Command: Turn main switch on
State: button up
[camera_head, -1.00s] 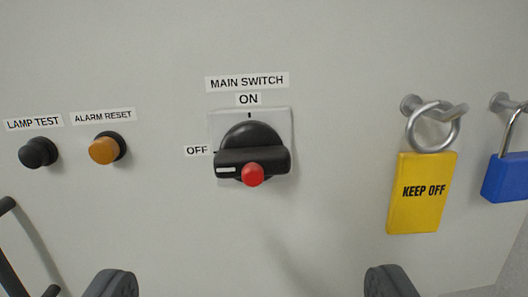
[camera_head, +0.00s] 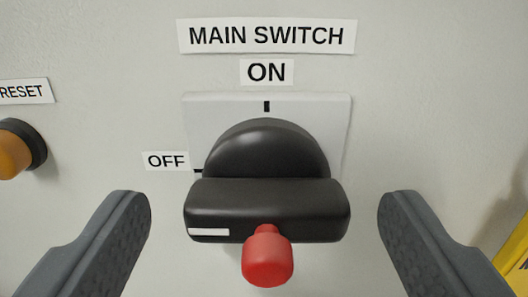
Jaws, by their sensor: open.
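The main switch (camera_head: 266,205) is a black rotary knob on a light square plate, under the labels MAIN SWITCH and ON. Its handle bar lies level, with the white mark at its left end, on the side of the OFF label (camera_head: 166,161). The ON tick (camera_head: 266,106) is at the top of the plate. A red knob (camera_head: 267,258) sticks out at the front below the bar. My gripper (camera_head: 264,215) is open, with one finger left and one finger right of the handle bar. Gaps show on both sides, so neither finger seems to touch it.
An orange button (camera_head: 14,150) with a RESET label stands at the left edge. Part of a yellow tag (camera_head: 515,245) shows at the lower right edge. The panel wall around the switch is otherwise flat and clear.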

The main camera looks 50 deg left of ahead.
jog(key=shift+w+a, duration=0.45)
jog(key=shift+a, duration=0.1)
jog(key=c, duration=1)
jog(key=shift+d, duration=0.15)
